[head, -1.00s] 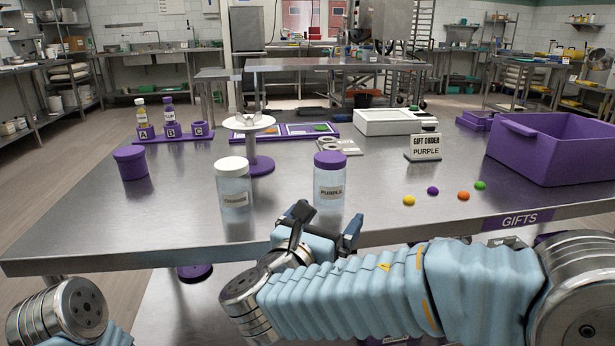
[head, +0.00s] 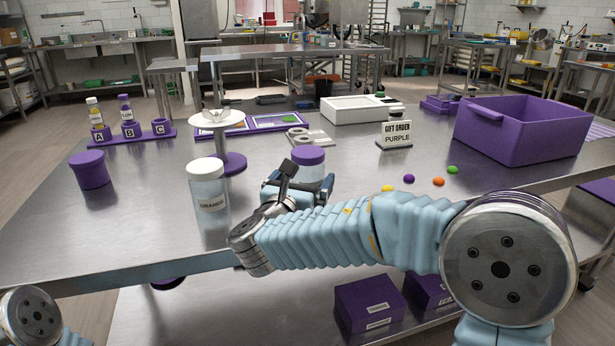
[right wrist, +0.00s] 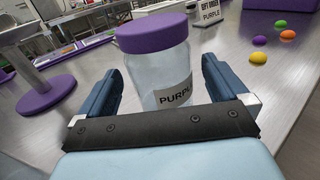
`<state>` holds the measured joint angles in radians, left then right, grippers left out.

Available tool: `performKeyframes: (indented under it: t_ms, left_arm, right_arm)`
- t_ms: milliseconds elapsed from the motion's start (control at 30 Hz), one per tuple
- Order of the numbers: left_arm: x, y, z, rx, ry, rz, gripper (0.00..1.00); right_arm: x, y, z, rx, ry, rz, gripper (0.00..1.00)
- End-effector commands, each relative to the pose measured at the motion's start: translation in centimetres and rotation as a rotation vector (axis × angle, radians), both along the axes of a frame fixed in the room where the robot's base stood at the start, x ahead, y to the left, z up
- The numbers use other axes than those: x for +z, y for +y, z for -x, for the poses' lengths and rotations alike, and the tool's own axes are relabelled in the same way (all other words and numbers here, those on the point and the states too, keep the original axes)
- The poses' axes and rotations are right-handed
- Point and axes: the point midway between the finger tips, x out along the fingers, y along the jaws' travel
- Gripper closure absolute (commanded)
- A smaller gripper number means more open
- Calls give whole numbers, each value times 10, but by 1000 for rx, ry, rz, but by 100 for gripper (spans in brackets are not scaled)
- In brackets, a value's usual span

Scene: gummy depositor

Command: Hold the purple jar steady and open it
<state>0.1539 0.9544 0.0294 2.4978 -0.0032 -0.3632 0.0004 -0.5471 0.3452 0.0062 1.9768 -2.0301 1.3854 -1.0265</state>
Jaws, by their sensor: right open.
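The purple jar (head: 310,166) is a clear jar with a purple lid and a PURPLE label, standing upright on the steel table. In the right wrist view the jar (right wrist: 162,70) stands between the two fingers of my right gripper (right wrist: 165,90), its lid on top. The fingers are apart, with a visible gap on each side of the jar. In the head view my right gripper (head: 301,188) is in front of the jar and hides its lower part and label. My left gripper is out of view; only part of my left arm shows at the lower left.
A white-lidded ORANGE jar (head: 208,186) stands left of the purple jar. A purple-based stand (head: 220,135) is behind it. Loose candies (head: 438,181) lie right of the gripper. A purple bin (head: 520,138) and gift order sign (head: 395,134) stand further right.

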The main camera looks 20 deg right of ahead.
Motion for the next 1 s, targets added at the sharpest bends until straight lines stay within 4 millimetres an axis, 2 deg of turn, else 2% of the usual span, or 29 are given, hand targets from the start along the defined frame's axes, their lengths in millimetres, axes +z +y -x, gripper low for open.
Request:
performKeyframes:
  t_ms: [100, 200, 433, 767, 1000]
  left_arm:
    - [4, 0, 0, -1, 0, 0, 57]
    - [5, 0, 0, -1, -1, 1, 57]
    - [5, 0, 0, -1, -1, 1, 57]
    - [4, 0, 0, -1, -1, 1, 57]
    - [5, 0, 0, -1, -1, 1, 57]
  right_arm:
    - [1, -11, -16, -1, 1, -1, 0]
    - [1, -16, -23, 0, 1, 1, 0]
    - [0, -16, -25, 1, 0, 0, 0]
    - [0, -16, -24, 1, 0, 0, 49]
    - [1, -16, -24, 1, -1, 0, 51]
